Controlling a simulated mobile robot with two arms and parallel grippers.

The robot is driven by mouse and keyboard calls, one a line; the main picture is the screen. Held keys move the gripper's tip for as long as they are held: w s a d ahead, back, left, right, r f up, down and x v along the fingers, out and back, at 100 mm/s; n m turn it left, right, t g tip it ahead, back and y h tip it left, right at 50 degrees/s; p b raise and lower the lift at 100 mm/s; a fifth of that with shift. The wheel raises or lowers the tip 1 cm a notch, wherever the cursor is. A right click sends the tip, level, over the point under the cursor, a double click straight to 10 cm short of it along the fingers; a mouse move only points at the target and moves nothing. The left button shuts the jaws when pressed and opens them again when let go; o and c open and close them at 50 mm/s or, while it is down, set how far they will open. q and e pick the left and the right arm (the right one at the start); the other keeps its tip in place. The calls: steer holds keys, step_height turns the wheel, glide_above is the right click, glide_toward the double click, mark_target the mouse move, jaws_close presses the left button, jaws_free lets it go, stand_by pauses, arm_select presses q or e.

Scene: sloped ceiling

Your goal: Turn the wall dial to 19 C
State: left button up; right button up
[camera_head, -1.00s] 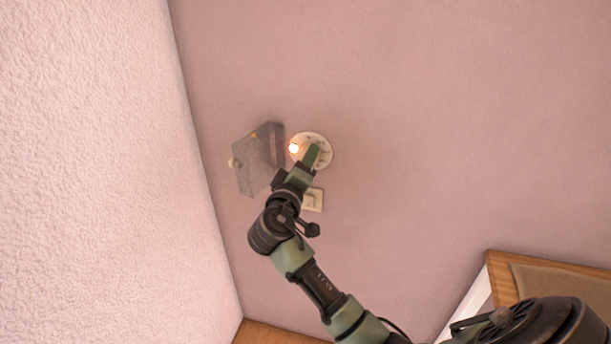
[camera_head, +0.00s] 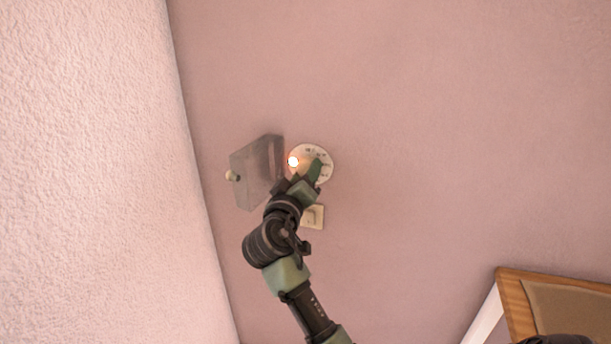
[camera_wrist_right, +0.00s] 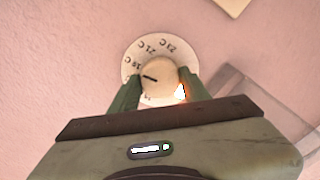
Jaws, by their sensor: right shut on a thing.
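The round white wall dial (camera_head: 322,152) is on the pink wall, partly covered by my right gripper (camera_head: 308,176) in the head view. In the right wrist view the dial (camera_wrist_right: 150,50) shows upside-down temperature marks and a pale central knob (camera_wrist_right: 160,72). My right gripper (camera_wrist_right: 158,82) is shut on that knob, one green finger on each side. The knob's black pointer line points left, close by a mark that looks like 18; the exact setting is too small to tell. An orange light glows at the dial's edge. My left gripper is out of view.
A grey see-through cover (camera_head: 257,172) with a small round knob stands open just left of the dial. A pale switch plate (camera_head: 313,217) is below it. A wood-framed panel (camera_head: 560,305) is at lower right. The wall right of the dial is clear.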

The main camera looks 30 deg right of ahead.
steer(key=shift+f, duration=0.15)
steer(key=o, duration=1.4)
steer(key=shift+c, duration=0.2)
steer(key=v, duration=0.8)
